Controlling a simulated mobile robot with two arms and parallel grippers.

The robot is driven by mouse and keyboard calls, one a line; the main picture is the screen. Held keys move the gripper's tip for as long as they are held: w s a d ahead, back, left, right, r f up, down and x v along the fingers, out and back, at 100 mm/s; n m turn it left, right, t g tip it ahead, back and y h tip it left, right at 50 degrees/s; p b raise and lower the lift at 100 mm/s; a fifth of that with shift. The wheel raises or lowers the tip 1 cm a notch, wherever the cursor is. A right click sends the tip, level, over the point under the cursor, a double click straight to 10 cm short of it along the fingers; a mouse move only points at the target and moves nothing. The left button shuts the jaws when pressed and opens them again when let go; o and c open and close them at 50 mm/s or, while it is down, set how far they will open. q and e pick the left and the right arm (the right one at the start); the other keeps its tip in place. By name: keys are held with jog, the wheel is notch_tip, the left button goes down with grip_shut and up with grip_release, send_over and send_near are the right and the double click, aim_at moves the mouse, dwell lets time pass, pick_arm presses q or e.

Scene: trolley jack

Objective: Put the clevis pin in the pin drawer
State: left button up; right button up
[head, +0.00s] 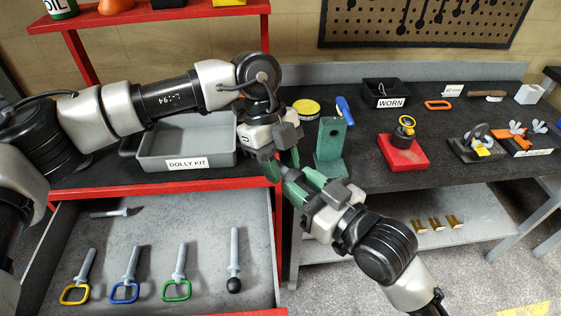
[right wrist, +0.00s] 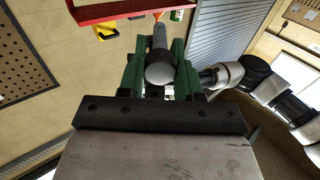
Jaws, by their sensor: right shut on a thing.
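The clevis pin (right wrist: 160,65), a grey rod with a rounded head, is held between the green fingers of my right gripper (right wrist: 158,82) in the right wrist view. Its head faces the camera. In the head view my right gripper (head: 288,180) is over the right edge of the drawer, and the pin is mostly hidden there. My left gripper (head: 279,163) points down right beside it; the two overlap, and I cannot tell if its fingers are closed. The pin drawer (head: 150,255) is open at lower left and holds several pins with yellow, blue, green and black ends.
A grey dolly kit tray (head: 187,163) stands on the bench behind the drawer. A green stand (head: 331,150) is close behind the grippers.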

jog(key=o, duration=1.1)
jog(key=shift+s, duration=0.1)
